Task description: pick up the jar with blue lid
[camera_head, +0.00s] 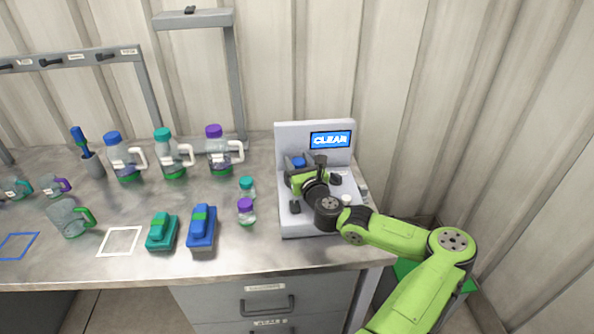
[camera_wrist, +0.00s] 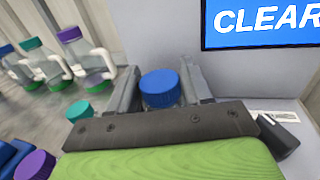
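The jar with the blue lid stands in the grey station with the "CLEAR" screen. Its blue lid (camera_head: 298,162) shows in the head view, with the body mostly hidden by my gripper. In the wrist view the blue lid (camera_wrist: 160,86) sits between the two grey fingers of my gripper (camera_wrist: 160,92). The fingers lie close along both sides of the lid. I cannot tell whether they press on the jar. My gripper (camera_head: 301,169) reaches in at the station from the front right in the head view.
The station (camera_head: 288,222) stands at the table's right end. Left of it are a teal-lidded jar (camera_head: 247,188) and a purple-lidded jar (camera_head: 246,211). A blue block-like device (camera_head: 202,226) and a teal one (camera_head: 161,232) lie further left. Handled bottles (camera_head: 220,155) stand behind.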

